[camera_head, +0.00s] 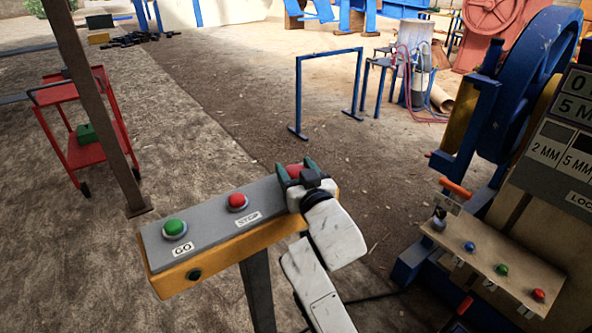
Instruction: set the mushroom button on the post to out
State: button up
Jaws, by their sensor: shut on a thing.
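The post's control box (208,221) is grey on top with yellow sides and stands on a dark post (258,290). A green button (174,228) sits by the GO label and a small red button (237,201) by the STOP label. The larger red mushroom button (293,171) is at the box's far right end. My gripper (296,170) is shut on the mushroom button, with its green-tipped fingers on either side. My gripper and arm hide the button's lower part, so I cannot tell whether it is in or out.
A panel (480,262) with an orange-handled lever (455,188) and several coloured buttons stands at the right, beside a blue machine wheel (535,60). A red cart (85,130) is at the left behind a brown pole (95,100). A blue frame (328,55) stands beyond the box.

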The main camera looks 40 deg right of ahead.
jog(key=shift+c, duration=0.9)
jog(key=shift+r+p, duration=0.4)
jog(key=shift+r, duration=0.4)
jog(key=o, duration=1.4)
jog(key=shift+o, duration=0.2)
jog(key=shift+s+f, duration=0.1)
jog(key=shift+s+a, duration=0.1)
jog(key=shift+s, duration=0.15)
jog(key=b+v, duration=0.1)
jog(key=v, duration=0.9)
jog(key=shift+b, duration=0.35)
